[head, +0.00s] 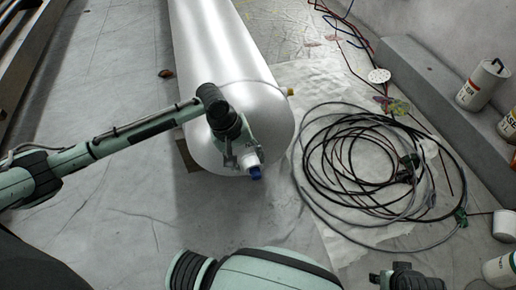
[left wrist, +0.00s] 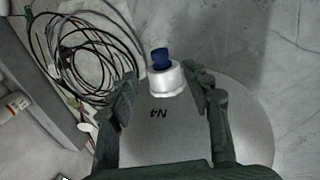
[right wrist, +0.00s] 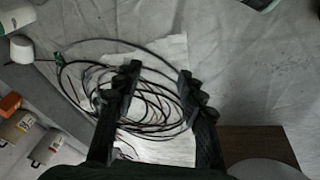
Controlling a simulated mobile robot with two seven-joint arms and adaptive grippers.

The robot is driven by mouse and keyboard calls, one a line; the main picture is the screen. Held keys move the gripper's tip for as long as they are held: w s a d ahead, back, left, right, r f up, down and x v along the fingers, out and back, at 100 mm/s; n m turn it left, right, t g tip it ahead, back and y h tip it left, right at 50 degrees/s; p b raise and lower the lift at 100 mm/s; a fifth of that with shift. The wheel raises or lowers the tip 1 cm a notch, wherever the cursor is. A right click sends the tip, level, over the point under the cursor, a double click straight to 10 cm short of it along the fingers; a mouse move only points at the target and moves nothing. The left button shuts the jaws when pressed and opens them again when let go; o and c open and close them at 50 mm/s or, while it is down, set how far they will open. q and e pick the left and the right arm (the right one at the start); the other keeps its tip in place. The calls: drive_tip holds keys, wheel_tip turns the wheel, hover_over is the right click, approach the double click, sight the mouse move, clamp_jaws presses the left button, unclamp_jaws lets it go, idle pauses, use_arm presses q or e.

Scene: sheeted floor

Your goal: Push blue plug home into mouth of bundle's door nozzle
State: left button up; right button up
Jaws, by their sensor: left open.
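The bundle (head: 215,60) is a long silver-white cylinder lying on the sheeted floor. A white nozzle (left wrist: 166,80) stands out from its near end, beside the mark N4. The blue plug (head: 256,173) sits at the nozzle's mouth, its head standing proud; the plug (left wrist: 161,58) shows this in the left wrist view too. How deep it sits is hidden. My left gripper (head: 240,158) is open, its fingers (left wrist: 160,90) on either side of the nozzle with gaps visible. My right gripper (right wrist: 160,78) is open and empty, away from the bundle; it shows partly at the head view's bottom edge (head: 400,277).
Black and grey cable coils (head: 370,165) lie on a pale sheet right of the bundle. A grey kerb (head: 430,90) with labelled cans (head: 482,84) runs along the right. A white cup (head: 504,225) lies at the right edge. The floor before the plug is clear.

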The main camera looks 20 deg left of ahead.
sight(255, 173)
use_arm(q)
drive_tip(key=b+x, duration=0.1)
drive_tip(key=x, duration=0.5)
drive_tip(key=shift+s, duration=0.15)
drive_tip(key=shift+x, duration=0.75)
use_arm(e)
drive_tip(key=shift+s+d+r, duration=0.2)
drive_tip(key=shift+r, duration=0.4)
drive_tip(key=shift+s+d+r, duration=0.2)
drive_tip(key=shift+r, duration=0.4)
use_arm(q)
drive_tip(key=shift+c, duration=0.2)
use_arm(e)
drive_tip(key=shift+s, duration=0.15)
